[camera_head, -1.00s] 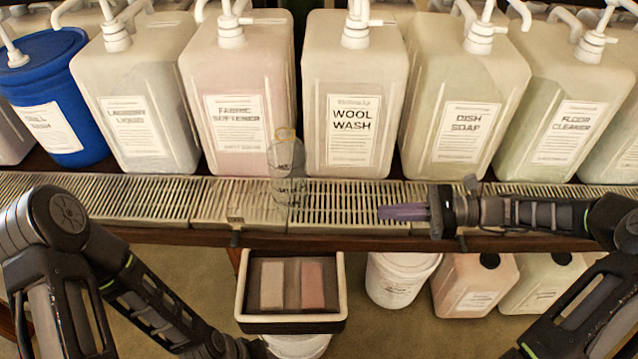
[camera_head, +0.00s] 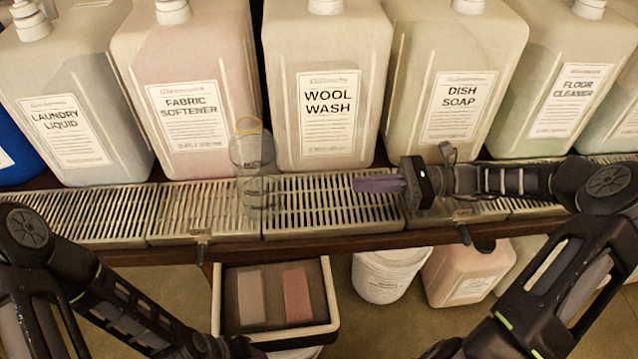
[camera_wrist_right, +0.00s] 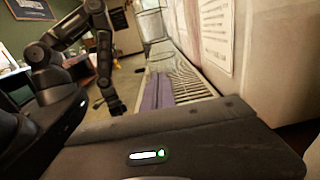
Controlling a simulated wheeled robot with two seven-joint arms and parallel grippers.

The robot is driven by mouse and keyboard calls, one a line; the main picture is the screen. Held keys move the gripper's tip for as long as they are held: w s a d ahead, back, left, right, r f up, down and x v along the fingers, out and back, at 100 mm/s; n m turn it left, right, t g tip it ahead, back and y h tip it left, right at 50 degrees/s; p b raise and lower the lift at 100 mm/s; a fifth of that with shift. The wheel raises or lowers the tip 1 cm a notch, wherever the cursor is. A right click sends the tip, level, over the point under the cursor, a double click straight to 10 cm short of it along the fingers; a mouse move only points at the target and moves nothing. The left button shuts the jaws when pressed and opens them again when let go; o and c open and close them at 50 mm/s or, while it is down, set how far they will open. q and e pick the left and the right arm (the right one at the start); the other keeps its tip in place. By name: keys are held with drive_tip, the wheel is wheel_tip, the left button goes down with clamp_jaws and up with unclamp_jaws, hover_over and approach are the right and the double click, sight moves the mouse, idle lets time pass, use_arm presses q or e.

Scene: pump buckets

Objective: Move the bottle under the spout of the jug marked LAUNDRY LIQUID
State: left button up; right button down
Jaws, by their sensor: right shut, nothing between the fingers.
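A clear, empty-looking bottle (camera_head: 257,170) with a yellowish rim stands upright on the slatted drip grate, in front of the gap between the FABRIC SOFTENER and WOOL WASH jugs. The white jug marked LAUNDRY LIQUID (camera_head: 68,110) stands at the left of the head view, well left of the bottle. My right gripper (camera_head: 360,184) is shut and empty, its purple fingers pointing left over the grate, apart from the bottle. The fingers also show in the right wrist view (camera_wrist_right: 158,92). My left arm is at lower left; its gripper is not clearly visible.
The FABRIC SOFTENER jug (camera_head: 190,100) and WOOL WASH jug (camera_head: 328,90) stand behind the bottle. The DISH SOAP jug (camera_head: 455,90) is behind my right gripper. A tray with two blocks (camera_head: 326,335) and a white bucket (camera_head: 385,275) are below the shelf. The grate (camera_head: 105,215) left of the bottle is clear.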

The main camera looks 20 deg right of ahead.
drive_tip(key=shift+w+a, duration=0.1)
drive_tip(key=shift+a, duration=0.5)
drive_tip(key=x, duration=1.2)
drive_tip(key=shift+w+a, duration=0.1)
drive_tip(key=shift+a, duration=0.25)
